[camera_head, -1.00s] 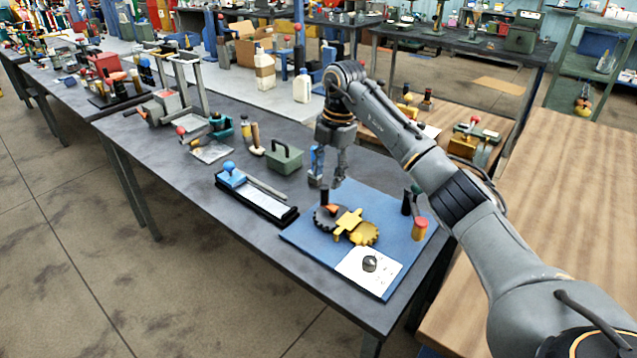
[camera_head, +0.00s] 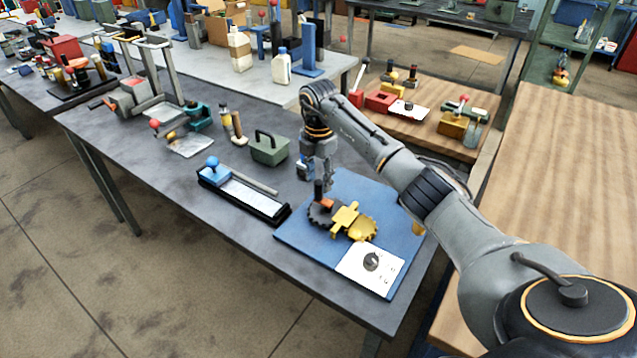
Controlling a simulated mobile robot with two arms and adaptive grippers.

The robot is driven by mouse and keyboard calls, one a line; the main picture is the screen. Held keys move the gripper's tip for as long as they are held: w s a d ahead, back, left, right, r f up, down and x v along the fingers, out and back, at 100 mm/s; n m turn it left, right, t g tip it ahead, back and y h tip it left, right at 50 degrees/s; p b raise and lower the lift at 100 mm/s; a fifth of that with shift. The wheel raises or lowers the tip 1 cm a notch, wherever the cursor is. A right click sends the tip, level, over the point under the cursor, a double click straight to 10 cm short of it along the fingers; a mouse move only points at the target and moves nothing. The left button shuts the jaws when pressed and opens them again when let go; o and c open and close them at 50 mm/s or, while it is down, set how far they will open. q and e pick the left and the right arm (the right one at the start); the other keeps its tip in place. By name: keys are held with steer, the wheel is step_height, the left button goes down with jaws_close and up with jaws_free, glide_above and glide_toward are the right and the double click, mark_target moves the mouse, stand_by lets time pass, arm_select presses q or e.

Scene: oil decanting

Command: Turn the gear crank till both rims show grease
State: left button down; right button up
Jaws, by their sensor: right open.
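The gear set stands on a blue board (camera_head: 300,238) on the dark table. It has a dark toothed gear (camera_head: 322,216), a yellow gear (camera_head: 362,229) and a yellow bracket (camera_head: 344,215) between them. The crank's upright black handle (camera_head: 318,190) rises over the dark gear, with an orange piece at its foot. My right gripper (camera_head: 322,184) points down, open, right at the handle's top. Whether its fingers touch the handle cannot be told. Grease on the rims cannot be made out at this size. My left gripper is not in view.
A white card with a black knob (camera_head: 371,262) is at the board's near end. A black tray with a white sheet (camera_head: 250,194) and a blue-knobbed tool lies left of the board. A green box (camera_head: 268,150) stands behind. The table's front edge is close to the board.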

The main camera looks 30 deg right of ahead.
mark_target(328, 201)
step_height(328, 201, down, 2)
steer(key=shift+f, duration=0.1)
steer(key=shift+s+f, duration=0.1)
steer(key=shift+f, duration=0.4)
jaws_close()
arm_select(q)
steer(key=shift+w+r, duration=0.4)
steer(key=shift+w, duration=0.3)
